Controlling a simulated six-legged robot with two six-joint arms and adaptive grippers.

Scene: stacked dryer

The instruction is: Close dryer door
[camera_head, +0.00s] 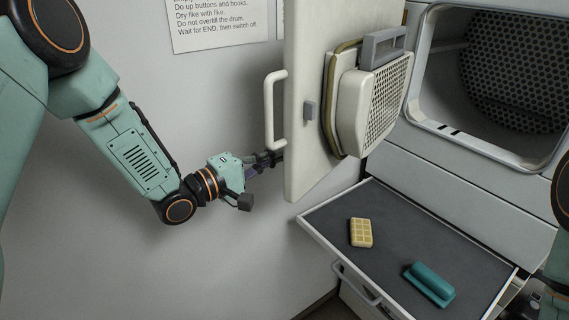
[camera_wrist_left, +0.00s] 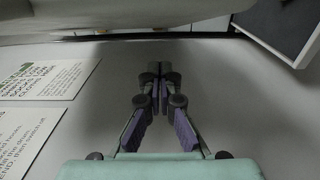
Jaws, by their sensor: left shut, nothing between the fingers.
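The white dryer door (camera_head: 308,60) stands wide open to the left of the drum opening (camera_head: 515,75). Its inner side carries a vented plug (camera_head: 380,105), and a white bar handle (camera_head: 270,112) is on its outer side. My left gripper (camera_head: 272,158) is at the door's left edge, below the handle, with its tips partly hidden by the door. In the left wrist view the fingers (camera_wrist_left: 160,75) are together and empty, and a pale surface, likely the door, spans the top. I cannot tell whether the tips touch the door. My right gripper is out of view.
A pulled-out drawer with a dark top (camera_head: 385,215) lies below the dryer opening. A yellow block (camera_head: 361,232) and a teal object (camera_head: 430,284) lie on it. Notices (camera_head: 215,22) hang on the wall behind my left arm. Part of my right arm shows at the right edge.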

